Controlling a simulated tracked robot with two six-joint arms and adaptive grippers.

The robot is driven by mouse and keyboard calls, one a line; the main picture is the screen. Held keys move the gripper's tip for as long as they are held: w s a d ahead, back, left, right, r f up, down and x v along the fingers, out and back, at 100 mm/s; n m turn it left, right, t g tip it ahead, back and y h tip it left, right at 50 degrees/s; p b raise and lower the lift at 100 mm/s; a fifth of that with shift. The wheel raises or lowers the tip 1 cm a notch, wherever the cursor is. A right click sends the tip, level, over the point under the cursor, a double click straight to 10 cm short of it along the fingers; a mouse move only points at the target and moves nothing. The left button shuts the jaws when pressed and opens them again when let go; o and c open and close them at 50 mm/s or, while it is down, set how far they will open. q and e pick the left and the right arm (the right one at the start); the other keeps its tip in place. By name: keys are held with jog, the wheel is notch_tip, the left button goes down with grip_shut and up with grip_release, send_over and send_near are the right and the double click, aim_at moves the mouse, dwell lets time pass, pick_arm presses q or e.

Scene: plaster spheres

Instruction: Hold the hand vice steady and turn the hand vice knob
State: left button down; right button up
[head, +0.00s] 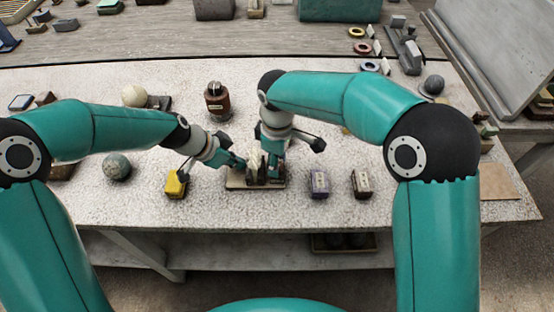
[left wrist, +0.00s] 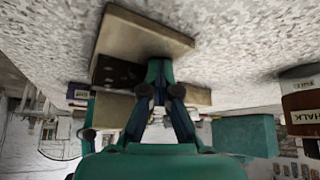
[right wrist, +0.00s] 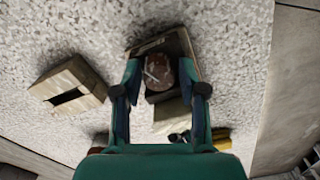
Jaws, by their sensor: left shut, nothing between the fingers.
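The hand vice (head: 253,164) stands on a flat wooden board (head: 240,184) near the table's front, largely hidden by my grippers. The board also shows in the left wrist view (left wrist: 145,32). My left gripper (head: 243,165) is shut and empty beside the vice, its fingertips overlapping the board's edge in the left wrist view (left wrist: 158,64). My right gripper (head: 276,175) points down over the vice. In the right wrist view its open fingers (right wrist: 160,68) straddle the round reddish-brown knob (right wrist: 158,74), with a gap visible at the left; contact at the right is unclear.
A yellow block (head: 175,185) lies left of the board. A purple block (head: 319,185) and a grey-brown block (head: 362,184) stand to its right. The table's front edge is close.

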pick_arm(q)
jog(key=shift+s+f, duration=0.15)
jog(key=shift+f, duration=0.15)
pick_arm(e)
grip_shut()
jog(key=shift+m, duration=1.6)
jog(key=shift+o, duration=2.4)
grip_release()
notch_tip(320, 180, up, 12)
